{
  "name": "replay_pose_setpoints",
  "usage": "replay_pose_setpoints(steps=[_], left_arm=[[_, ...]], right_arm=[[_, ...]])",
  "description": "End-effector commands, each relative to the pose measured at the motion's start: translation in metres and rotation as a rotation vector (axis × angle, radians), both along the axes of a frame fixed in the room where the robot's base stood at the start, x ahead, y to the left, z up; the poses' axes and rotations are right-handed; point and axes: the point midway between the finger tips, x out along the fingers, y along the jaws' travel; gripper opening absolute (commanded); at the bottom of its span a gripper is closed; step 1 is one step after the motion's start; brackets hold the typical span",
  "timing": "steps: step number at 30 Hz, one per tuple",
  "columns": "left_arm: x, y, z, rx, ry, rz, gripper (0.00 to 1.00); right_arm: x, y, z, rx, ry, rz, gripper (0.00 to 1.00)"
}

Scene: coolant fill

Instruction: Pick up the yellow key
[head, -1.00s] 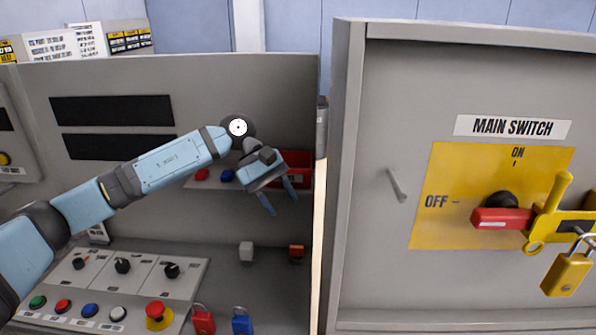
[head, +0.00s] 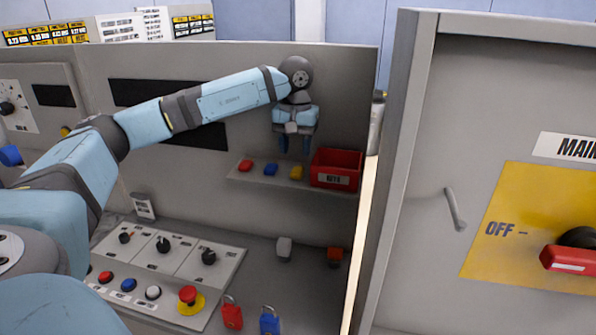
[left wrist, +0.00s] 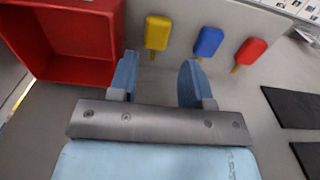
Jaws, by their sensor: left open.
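The yellow key (head: 296,172) lies on a small grey shelf (head: 240,180), between the blue key (head: 270,169) and a red bin (head: 337,168). In the left wrist view the yellow key (left wrist: 158,32) has its yellow head away from me and its short stem toward my fingers. My left gripper (head: 295,149) is open and empty, with its fingers pointing down just above the shelf. In the left wrist view the key is ahead of the gap between the fingertips (left wrist: 158,70), apart from both, closer to the left finger. My right gripper is not in view.
A red key (head: 246,165) lies at the shelf's left; it also shows in the left wrist view (left wrist: 250,51). The red bin (left wrist: 65,45) stands close to my left finger. The grey switch cabinet (head: 418,180) rises at the right. Padlocks (head: 232,313) and buttons are below.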

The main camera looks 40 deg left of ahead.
Motion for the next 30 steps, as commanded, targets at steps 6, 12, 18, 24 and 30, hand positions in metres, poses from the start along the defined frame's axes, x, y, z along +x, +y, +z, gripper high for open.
replay_pose_setpoints(steps=[6, 12, 18, 24, 30], left_arm=[[0.0, -0.002, -0.016, 0.001, 0.003, -0.001, 0.45], [0.001, -0.003, -0.047, 0.0, 0.002, 0.0, 0.45], [0.001, -0.003, -0.058, -0.001, 0.0, 0.0, 0.45], [0.001, -0.003, -0.058, -0.001, 0.0, 0.0, 0.33], [0.001, -0.003, -0.057, -0.001, 0.0, 0.0, 0.09]], right_arm=[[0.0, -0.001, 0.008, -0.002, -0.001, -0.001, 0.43], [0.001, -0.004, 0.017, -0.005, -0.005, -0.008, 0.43], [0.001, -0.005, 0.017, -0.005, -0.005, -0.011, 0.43], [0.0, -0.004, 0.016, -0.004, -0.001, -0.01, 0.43], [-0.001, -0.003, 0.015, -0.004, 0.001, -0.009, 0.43]])
